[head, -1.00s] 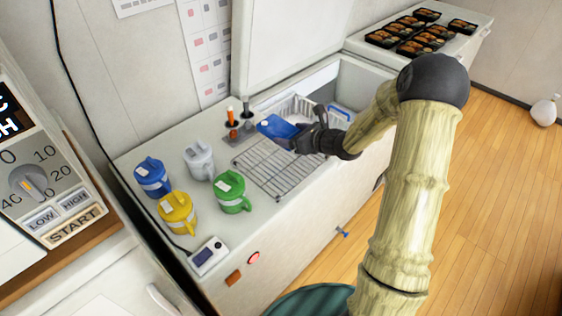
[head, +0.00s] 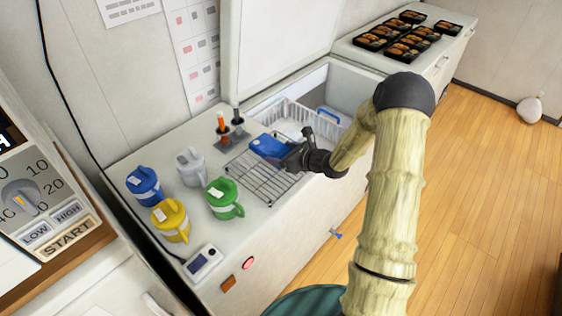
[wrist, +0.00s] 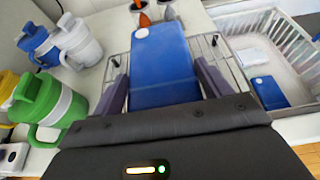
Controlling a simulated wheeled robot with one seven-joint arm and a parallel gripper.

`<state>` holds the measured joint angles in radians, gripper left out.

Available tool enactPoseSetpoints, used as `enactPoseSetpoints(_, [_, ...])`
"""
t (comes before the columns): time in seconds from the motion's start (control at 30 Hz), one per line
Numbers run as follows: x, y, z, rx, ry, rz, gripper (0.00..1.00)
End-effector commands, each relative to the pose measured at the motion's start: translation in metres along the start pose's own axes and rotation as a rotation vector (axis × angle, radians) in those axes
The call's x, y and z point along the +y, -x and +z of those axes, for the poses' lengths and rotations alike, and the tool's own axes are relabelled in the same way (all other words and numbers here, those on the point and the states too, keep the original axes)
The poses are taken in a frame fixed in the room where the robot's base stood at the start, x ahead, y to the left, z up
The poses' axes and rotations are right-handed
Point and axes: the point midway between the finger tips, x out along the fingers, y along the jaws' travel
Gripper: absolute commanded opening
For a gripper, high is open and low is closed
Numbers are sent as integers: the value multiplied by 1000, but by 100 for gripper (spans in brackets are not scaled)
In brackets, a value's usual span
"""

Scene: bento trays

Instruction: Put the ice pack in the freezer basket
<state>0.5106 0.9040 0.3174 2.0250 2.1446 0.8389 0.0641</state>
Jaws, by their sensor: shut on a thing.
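A blue ice pack (head: 270,146) with a white cap is in my gripper (head: 302,152), above the wire rack (head: 262,182). In the wrist view the ice pack (wrist: 162,62) lies between the two fingers of my gripper (wrist: 165,88), which is shut on it. The white freezer basket (head: 291,116) sits in the open freezer, just beyond and to the right of the ice pack. In the wrist view the basket (wrist: 245,25) is at the upper right, with another blue pack (wrist: 269,92) in it.
Blue (head: 145,186), white (head: 191,166), yellow (head: 171,220) and green (head: 224,198) jugs stand left of the rack. Two markers stand in a dark holder (head: 227,137) behind it. Filled bento trays (head: 405,38) sit on the far counter.

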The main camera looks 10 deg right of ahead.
Motion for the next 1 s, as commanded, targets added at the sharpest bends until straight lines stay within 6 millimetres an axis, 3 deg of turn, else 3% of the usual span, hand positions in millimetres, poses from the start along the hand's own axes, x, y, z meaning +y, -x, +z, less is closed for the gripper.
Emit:
enactPoseSetpoints(0.17, [1, -2, -3, -1, 0, 2, 45])
enactPoseSetpoints(0.47, [3, -17, -34, -1, 2, 6, 45])
enactPoseSetpoints(0.87, [3, -19, -40, -2, 3, 5, 45])
enactPoseSetpoints(0.9, [3, -19, -41, 0, 3, 5, 79])
enactPoseSetpoints(1.0, [3, -18, -40, 0, 2, 5, 99])
